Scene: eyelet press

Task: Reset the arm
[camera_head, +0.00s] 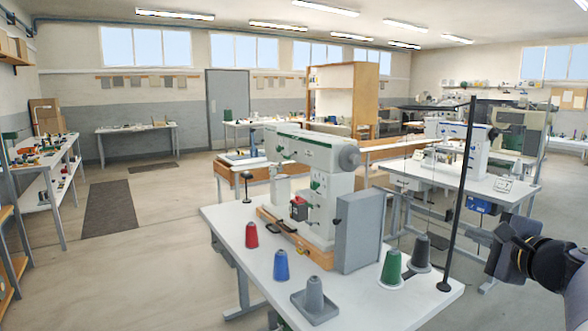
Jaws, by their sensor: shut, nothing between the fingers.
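My arm (550,260) reaches in from the right edge of the head view. My gripper (482,240) is at its end, to the right of the near table and clear of the things on it. It is shut and holds nothing. The near white table (235,222) carries a white and green machine (325,150) on an orange base.
Red (251,235), blue (281,266) and green (391,268) thread cones and grey ones stand on the near table. A tall black thread stand (460,190) rises close to my gripper. Another machine table (490,188) is behind. The floor at left is open.

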